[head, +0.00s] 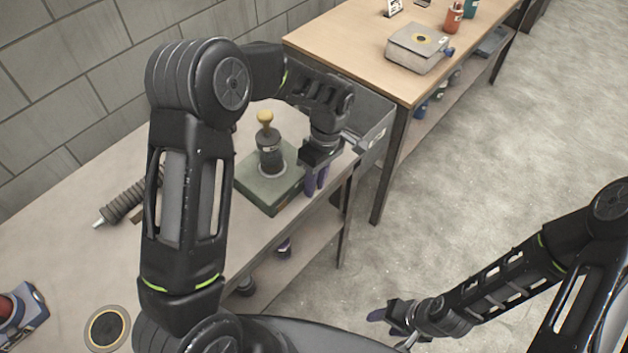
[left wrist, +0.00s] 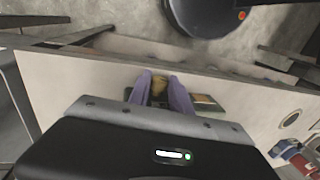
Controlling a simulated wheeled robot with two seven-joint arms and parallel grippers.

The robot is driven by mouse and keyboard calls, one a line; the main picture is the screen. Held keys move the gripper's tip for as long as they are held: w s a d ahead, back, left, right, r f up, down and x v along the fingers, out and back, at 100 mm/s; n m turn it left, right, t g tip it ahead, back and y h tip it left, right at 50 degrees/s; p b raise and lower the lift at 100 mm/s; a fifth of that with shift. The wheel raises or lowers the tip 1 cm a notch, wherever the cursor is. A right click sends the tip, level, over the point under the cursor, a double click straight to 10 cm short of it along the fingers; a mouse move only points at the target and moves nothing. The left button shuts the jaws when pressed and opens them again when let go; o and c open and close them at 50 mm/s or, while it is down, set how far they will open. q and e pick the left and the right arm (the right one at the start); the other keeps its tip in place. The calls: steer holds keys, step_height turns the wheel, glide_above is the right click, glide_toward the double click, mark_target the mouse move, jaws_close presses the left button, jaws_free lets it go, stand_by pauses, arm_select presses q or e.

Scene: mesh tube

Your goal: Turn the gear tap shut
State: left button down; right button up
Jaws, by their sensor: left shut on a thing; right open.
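A green box-shaped unit (head: 262,190) stands on the near table, with a dark upright cylinder (head: 270,158) and a yellow knob (head: 264,118) on top. I take this unit to be the gear tap. My left gripper (head: 317,182) points down at its right side, its purple fingers close together. In the left wrist view, the fingers (left wrist: 160,92) are shut around a yellowish part (left wrist: 159,86). The fingers mostly hide this part, and its shape is unclear. My right gripper (head: 390,325) is open and empty, low over the floor.
A ribbed dark rod (head: 127,202) lies left of the unit behind my left arm. A round disc (head: 107,328) and a red and blue device (head: 22,315) are at the table's left. A grey bin (head: 372,112) stands behind my left gripper. A second table (head: 340,40) is beyond.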

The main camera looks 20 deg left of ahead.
arm_select(q)
steer(key=shift+w+g+y, duration=0.2)
steer(key=shift+g+y, duration=0.1)
steer(key=shift+g, duration=0.5)
steer(key=c, duration=1.2)
jaws_free()
steer(key=shift+d+r, duration=0.1)
steer(key=v, duration=0.7)
steer(key=shift+w+d+r, duration=0.1)
steer(key=shift+r, duration=0.15)
